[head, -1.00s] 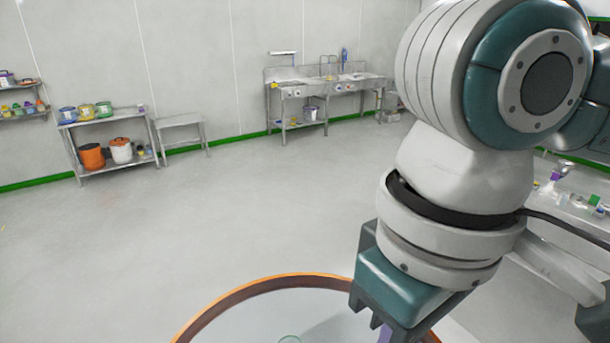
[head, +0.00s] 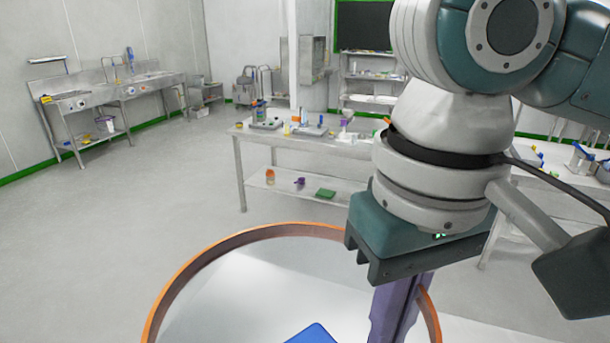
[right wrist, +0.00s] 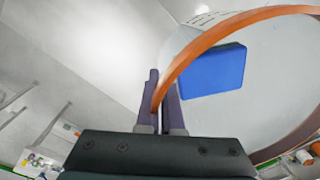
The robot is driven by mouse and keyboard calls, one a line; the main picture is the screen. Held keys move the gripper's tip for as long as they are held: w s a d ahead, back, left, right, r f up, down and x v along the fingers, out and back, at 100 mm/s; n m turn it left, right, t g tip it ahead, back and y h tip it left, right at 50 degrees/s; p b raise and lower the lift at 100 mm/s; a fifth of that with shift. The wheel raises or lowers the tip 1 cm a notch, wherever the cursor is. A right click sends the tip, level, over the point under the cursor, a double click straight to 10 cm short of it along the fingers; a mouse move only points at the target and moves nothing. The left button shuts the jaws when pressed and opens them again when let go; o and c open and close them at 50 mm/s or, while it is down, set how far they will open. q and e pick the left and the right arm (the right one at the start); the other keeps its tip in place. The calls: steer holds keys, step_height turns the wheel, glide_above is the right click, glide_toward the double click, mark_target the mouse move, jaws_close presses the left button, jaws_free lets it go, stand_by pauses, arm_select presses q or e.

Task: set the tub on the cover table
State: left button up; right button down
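The tub (head: 280,230) is a large round vessel with an orange rim and a pale inside, at the bottom of the head view. A blue flat block (head: 313,334) shows inside it, and also in the right wrist view (right wrist: 212,72). My right gripper (right wrist: 162,88) has its purple fingers on either side of the tub's rim and is shut on it. In the head view its purple finger (head: 396,308) reaches down at the tub's right side. My left gripper is out of view. I cannot tell which table is the cover table.
A steel table (head: 243,131) with bottles and instruments on top and a few items on its lower shelf stands ahead. Another loaded table (head: 560,180) is at the right, partly behind my arm. A sink bench (head: 110,95) lines the left wall. Floor (head: 130,210) at left is clear.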

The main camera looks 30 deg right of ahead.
steer(key=w+f+m+b, duration=0.2)
steer(key=f+b, duration=1.2)
steer(key=f, duration=0.3)
steer(key=w+f+m+b, duration=0.2)
steer(key=w+f+b, duration=0.1)
steer(key=f+b, duration=1.2)
steer(key=w+f+m+b, duration=0.3)
steer(key=f+b, duration=1.1)
steer(key=f, duration=0.5)
steer(key=shift+f, duration=0.4)
steer(key=shift+f+b, duration=0.25)
steer(key=shift+b, duration=0.05)
steer(key=c, duration=1.5)
jaws_free()
steer(key=shift+s+f, duration=0.1)
steer(key=shift+c, duration=0.2)
steer(key=o, duration=0.5)
steer(key=shift+c, duration=0.2)
